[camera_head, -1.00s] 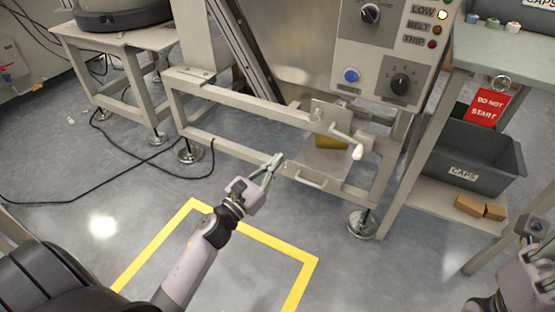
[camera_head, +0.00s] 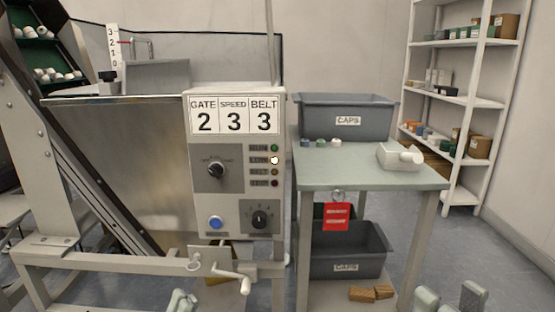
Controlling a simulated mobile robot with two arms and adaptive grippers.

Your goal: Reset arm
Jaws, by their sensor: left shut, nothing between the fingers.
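My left gripper (camera_head: 182,302) shows at the bottom edge, left of centre, with its fingers together and nothing in them. It is below and left of the machine's crank handle (camera_head: 238,280), apart from it. My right gripper (camera_head: 450,298) shows at the bottom right as two grey-green fingertips well apart, with nothing seen between them. It is in front of the green-topped table, to the right of the wood blocks. Both arms and the rest of both grippers are out of the picture.
The control panel (camera_head: 237,183) reads gate 2, speed 3, belt 3, with the LOW lamp lit. The green-topped table (camera_head: 340,173) bears a grey CAPS bin (camera_head: 345,108), small caps and a white device (camera_head: 398,156). Wood blocks (camera_head: 371,294) lie on its lower shelf. A white shelf unit (camera_head: 453,98) stands behind.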

